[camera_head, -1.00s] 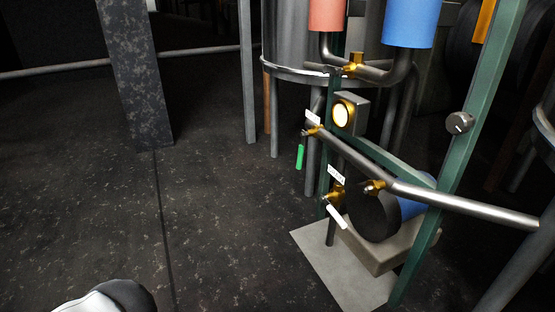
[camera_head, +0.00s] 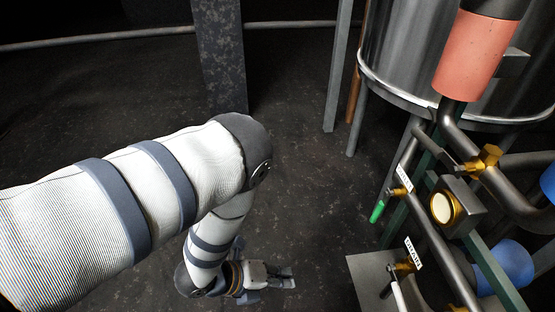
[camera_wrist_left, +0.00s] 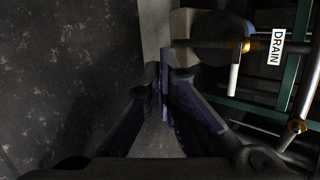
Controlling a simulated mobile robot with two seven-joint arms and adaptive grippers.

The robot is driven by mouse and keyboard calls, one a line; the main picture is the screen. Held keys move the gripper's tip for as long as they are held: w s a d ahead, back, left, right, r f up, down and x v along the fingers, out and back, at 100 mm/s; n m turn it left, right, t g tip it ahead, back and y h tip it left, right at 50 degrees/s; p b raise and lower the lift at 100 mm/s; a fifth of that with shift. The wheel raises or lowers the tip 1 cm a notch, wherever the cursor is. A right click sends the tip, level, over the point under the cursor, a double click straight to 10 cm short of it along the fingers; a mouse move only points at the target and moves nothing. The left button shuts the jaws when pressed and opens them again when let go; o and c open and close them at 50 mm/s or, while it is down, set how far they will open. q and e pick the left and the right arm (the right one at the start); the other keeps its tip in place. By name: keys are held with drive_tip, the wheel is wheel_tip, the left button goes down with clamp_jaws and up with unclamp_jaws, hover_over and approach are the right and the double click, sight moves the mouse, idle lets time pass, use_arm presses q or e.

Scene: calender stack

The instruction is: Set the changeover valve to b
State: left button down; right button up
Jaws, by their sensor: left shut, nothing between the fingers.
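A brass valve (camera_head: 487,160) sits on the pipework below the red cylinder (camera_head: 475,55) at the right of the head view. It is probably the changeover valve; I read no a or b mark there. A dark bar runs left from it, but I cannot tell its setting. My left gripper (camera_head: 284,278) is low over the floor, left of the rig and well apart from the valve. In the left wrist view its fingers (camera_wrist_left: 165,85) are together with nothing between them. My right gripper is not in view.
A green-handled valve (camera_head: 377,211) and a white-handled valve (camera_head: 398,290) marked DRAIN stand on the near side of the rig. A round lamp (camera_head: 442,208) and a blue cylinder (camera_head: 548,185) are near. A steel tank (camera_head: 410,60) stands behind. Floor (camera_head: 310,170) left of the rig is clear.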

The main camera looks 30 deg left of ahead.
sight(433, 149)
use_arm(q)
drive_tip(key=w+d+r+m+t+h+p, duration=0.1)
drive_tip(key=w+d+r+m+h+p, duration=0.1)
drive_tip(key=w+r+m, duration=0.55)
drive_tip(key=w+d+r+m+h+p, duration=0.1)
drive_tip(key=w+d+r+m+h, duration=0.2)
drive_tip(key=r, duration=0.7)
drive_tip(key=w+d+r+m+t+h+p, duration=0.1)
drive_tip(key=w+d+r+m+h+p, duration=0.1)
drive_tip(key=w+r+m, duration=0.4)
drive_tip(key=w+d+m+b, duration=0.1)
drive_tip(key=w+d+b, duration=0.25)
drive_tip(key=d, duration=0.55)
drive_tip(key=shift+s+a+r+p, duration=0.1)
drive_tip(key=shift+a+r+p, duration=0.2)
drive_tip(key=shift+r, duration=0.5)
drive_tip(key=shift+w+a+r+p, duration=0.1)
drive_tip(key=shift+a+r+p, duration=0.25)
drive_tip(key=shift+r, duration=0.5)
drive_tip(key=shift+s+a+r+p, duration=0.15)
drive_tip(key=shift+r+p, duration=0.25)
drive_tip(key=shift+r, duration=0.4)
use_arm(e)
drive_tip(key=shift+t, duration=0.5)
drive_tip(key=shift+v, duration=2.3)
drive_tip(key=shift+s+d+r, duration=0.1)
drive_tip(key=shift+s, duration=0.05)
use_arm(q)
drive_tip(key=shift+r, duration=0.1)
